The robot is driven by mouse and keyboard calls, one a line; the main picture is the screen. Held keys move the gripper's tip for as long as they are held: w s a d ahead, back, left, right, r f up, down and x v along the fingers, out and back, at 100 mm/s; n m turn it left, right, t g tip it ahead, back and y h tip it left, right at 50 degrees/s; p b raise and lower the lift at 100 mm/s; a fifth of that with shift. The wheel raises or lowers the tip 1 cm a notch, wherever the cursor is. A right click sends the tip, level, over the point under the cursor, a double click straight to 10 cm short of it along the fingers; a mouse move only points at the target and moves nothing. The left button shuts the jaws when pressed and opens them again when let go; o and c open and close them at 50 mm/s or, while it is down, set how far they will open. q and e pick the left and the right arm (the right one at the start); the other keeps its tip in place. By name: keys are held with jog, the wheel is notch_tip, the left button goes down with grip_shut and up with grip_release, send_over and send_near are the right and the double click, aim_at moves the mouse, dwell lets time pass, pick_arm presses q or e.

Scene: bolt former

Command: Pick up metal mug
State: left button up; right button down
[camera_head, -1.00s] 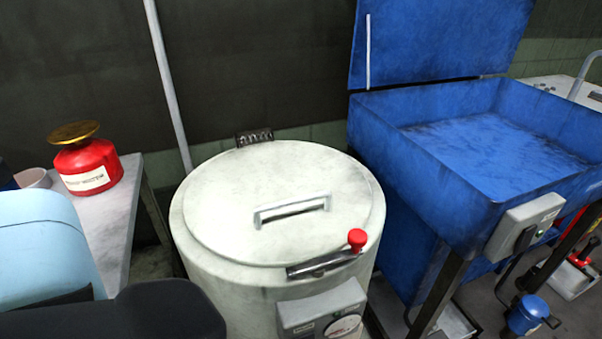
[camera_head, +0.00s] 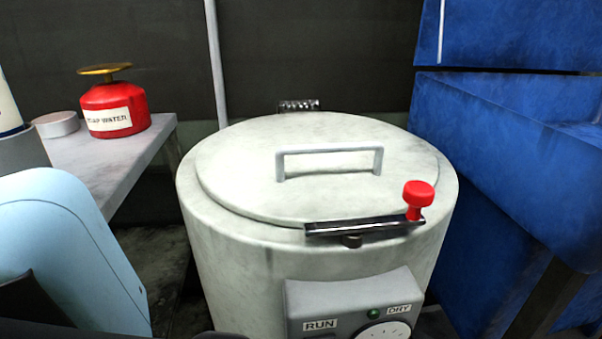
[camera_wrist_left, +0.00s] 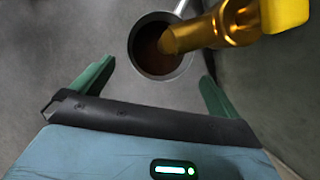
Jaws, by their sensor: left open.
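A round metal mug (camera_wrist_left: 148,68) with dark brown contents shows from above in the left wrist view, near the top centre. A brass part overlaps its right rim in the picture; I cannot tell whether they touch. My left gripper (camera_wrist_left: 156,80) is open, with its green fingers apart. The mug appears beyond the fingertips and between their lines, not gripped. In the head view my gripper's fingers are out of sight. A small grey round vessel (camera_head: 57,124) stands on the table there; I cannot tell if it is the mug. My right gripper is not in view.
A brass part (camera_wrist_left: 225,27) with a yellow end hangs over the upper right. A red can (camera_head: 113,109) stands on the grey table (camera_head: 95,165) at left. A big pale drum (camera_head: 320,240) with a handled lid and red knob fills the middle. A blue tank (camera_head: 500,160) is at right.

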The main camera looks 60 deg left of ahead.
pick_arm(q)
jog(key=shift+b+x, duration=2.4)
jog(key=shift+x, duration=1.55)
jog(key=shift+s+r, duration=0.1)
jog(key=shift+r, duration=0.05)
jog(key=c, duration=1.1)
jog(key=shift+c, duration=0.2)
jog(key=shift+d, duration=0.1)
jog(key=shift+d+r, duration=0.15)
jog(key=shift+r, duration=0.1)
jog(key=w+d+r+p, duration=0.2)
jog(key=w+d+r, duration=0.5)
jog(key=d, duration=0.3)
jog(key=shift+w+d+r, duration=0.25)
jog(key=shift+w+d, duration=0.1)
jog(key=shift+w, duration=0.45)
